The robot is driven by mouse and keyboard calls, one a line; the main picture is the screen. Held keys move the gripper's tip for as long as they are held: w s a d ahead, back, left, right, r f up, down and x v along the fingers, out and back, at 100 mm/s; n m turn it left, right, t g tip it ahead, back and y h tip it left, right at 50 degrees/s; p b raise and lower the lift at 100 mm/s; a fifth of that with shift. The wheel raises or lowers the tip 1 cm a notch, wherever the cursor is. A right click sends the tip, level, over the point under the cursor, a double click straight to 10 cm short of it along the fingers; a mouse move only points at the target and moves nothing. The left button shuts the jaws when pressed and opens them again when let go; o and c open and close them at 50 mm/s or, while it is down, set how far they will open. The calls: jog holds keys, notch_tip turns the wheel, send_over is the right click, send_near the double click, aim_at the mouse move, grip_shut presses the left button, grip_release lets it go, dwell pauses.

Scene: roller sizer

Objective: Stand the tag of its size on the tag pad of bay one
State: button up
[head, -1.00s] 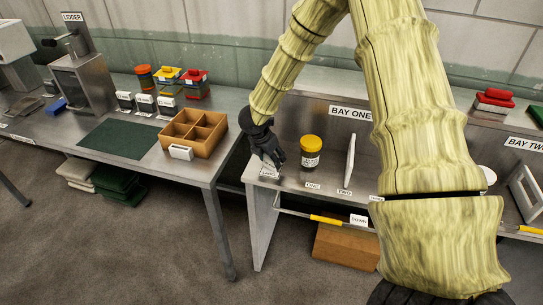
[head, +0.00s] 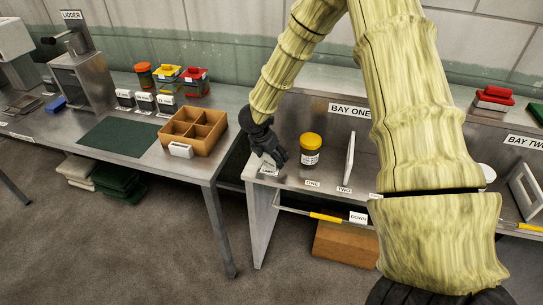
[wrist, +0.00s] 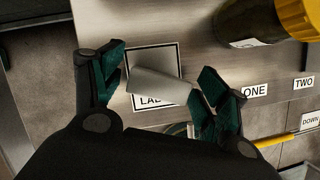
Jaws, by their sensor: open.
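My gripper (head: 274,158) is at the left end of bay one, low over the tag pad (head: 269,171). In the wrist view its fingers (wrist: 162,84) are open around a pale tag (wrist: 160,86). The tag sits on the black-outlined tag pad (wrist: 153,55), covering part of its lettering. Small gaps seem to show between tag and fingers. The tag's printed face cannot be read. A dark jar with a yellow lid (head: 310,148) stands upright in bay one, right of my gripper; it also shows in the wrist view (wrist: 250,22).
Several tags (head: 145,102) stand on the left table near a wooden divided box (head: 193,132); a white block (head: 181,151) is at the box's front. A white upright panel (head: 349,158) stands right of the jar. A yellow-handled bar (head: 326,217) runs along the bay's front.

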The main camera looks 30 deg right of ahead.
jog(key=b+v, duration=0.2)
jog(key=v, duration=1)
jog(key=shift+r, duration=0.1)
